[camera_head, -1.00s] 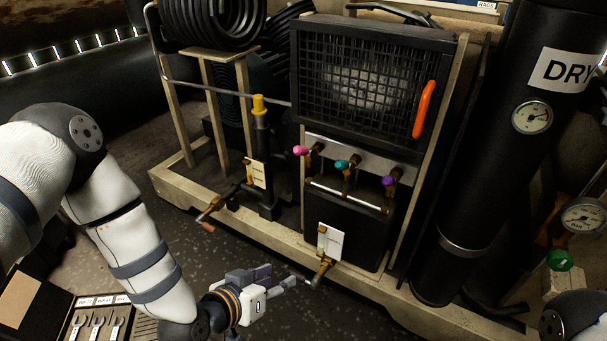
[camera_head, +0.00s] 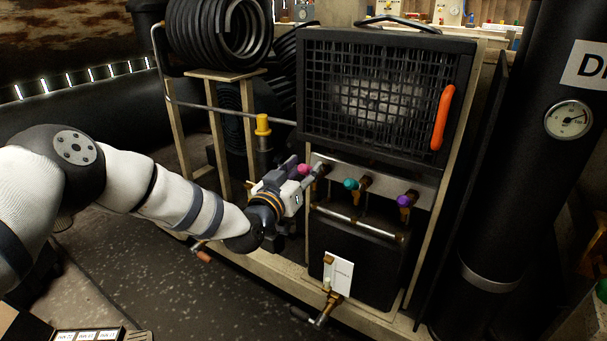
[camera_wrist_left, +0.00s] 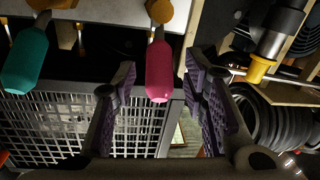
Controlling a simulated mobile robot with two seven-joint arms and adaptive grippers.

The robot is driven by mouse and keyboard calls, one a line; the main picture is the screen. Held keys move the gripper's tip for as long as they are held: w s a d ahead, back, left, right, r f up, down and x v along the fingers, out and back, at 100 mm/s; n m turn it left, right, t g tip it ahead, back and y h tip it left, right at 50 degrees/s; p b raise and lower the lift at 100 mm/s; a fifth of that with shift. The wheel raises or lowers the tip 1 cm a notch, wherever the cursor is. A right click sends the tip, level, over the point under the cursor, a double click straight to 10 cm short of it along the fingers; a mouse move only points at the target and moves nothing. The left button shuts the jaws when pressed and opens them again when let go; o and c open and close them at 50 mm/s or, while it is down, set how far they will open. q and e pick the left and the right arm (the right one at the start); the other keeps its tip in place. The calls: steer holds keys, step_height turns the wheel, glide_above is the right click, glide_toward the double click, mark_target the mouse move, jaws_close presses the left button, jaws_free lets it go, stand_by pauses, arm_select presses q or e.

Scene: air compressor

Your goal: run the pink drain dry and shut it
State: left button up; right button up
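The pink drain handle (camera_head: 304,169) is at the left end of a row of valves on a light panel under the mesh-covered cooler. In the left wrist view the pink handle (camera_wrist_left: 159,72) hangs between the two purple-padded fingers, with a gap showing on both sides. My left gripper (camera_head: 312,172) is open around it. The teal handle (camera_head: 351,184) and purple handle (camera_head: 405,200) sit to its right. The teal handle also shows in the left wrist view (camera_wrist_left: 25,60). My right gripper is out of view.
A yellow-capped post (camera_head: 262,125) stands left of the panel, and black coils (camera_head: 215,35) are above it. An orange handle (camera_head: 442,117) is on the cooler's right side. A black cylinder with a gauge (camera_head: 568,120) stands at the right.

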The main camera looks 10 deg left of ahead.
arm_select(q)
jaws_close()
steer(key=shift+f, duration=0.1)
